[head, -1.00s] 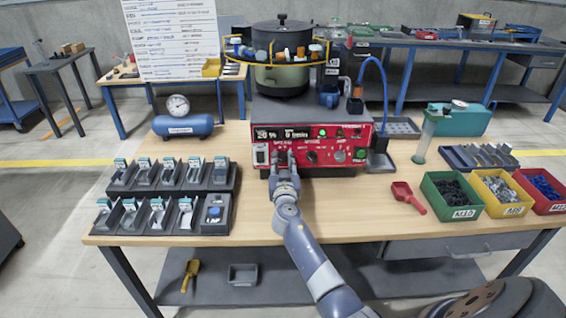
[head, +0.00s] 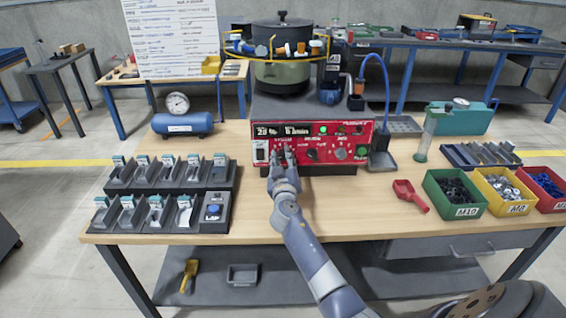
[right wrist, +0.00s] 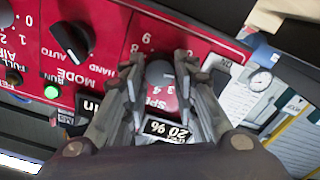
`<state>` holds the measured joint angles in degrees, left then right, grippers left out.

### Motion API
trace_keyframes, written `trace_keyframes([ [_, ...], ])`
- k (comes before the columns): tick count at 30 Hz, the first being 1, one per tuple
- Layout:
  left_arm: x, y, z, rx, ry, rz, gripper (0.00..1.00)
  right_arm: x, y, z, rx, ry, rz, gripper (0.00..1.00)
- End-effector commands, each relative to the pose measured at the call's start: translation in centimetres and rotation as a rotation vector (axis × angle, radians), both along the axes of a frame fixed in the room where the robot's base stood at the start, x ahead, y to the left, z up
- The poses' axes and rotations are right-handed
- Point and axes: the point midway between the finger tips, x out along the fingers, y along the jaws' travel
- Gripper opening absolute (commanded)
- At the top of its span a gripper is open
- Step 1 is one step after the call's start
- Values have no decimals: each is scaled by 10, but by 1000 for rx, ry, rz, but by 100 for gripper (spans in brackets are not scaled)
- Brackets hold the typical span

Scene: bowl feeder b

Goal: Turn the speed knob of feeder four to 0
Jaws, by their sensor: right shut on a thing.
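The red control panel (head: 335,143) of the feeder faces me on the wooden table. The speed knob (right wrist: 160,73) is a grey round knob on the panel in the right wrist view, with digits around it. My right gripper (head: 283,155) reaches the left part of the panel. The same gripper (right wrist: 160,82) shows in the wrist view with one finger on each side of the knob, shut on it. A small display (right wrist: 166,130) beside the knob reads about 20 %. In the head view the fingers hide the knob. My left gripper is not in view.
The mode knob (right wrist: 72,40) and a lit green light (right wrist: 51,92) sit beside the speed knob. The feeder bowl (head: 283,75) stands above the panel. A red scoop (head: 410,194) and parts bins (head: 455,211) lie right; a rack (head: 175,172) stands left.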

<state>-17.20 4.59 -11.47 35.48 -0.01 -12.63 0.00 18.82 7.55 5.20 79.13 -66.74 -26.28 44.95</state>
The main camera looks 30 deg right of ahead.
Motion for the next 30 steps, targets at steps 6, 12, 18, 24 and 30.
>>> trace_keyframes([
  [6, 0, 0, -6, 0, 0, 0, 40, 0, 1, -2, -174, 108, -1, 3],
  [12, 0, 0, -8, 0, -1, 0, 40, 0, 1, -1, -317, 195, 1, 3],
  [18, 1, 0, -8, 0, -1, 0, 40, 1, 1, -2, -426, 262, 0, 3],
  [24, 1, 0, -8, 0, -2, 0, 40, 1, 1, -2, -493, 305, 0, 3],
  [30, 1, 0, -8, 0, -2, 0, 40, 1, 1, -2, -523, 323, 0, 3],
])
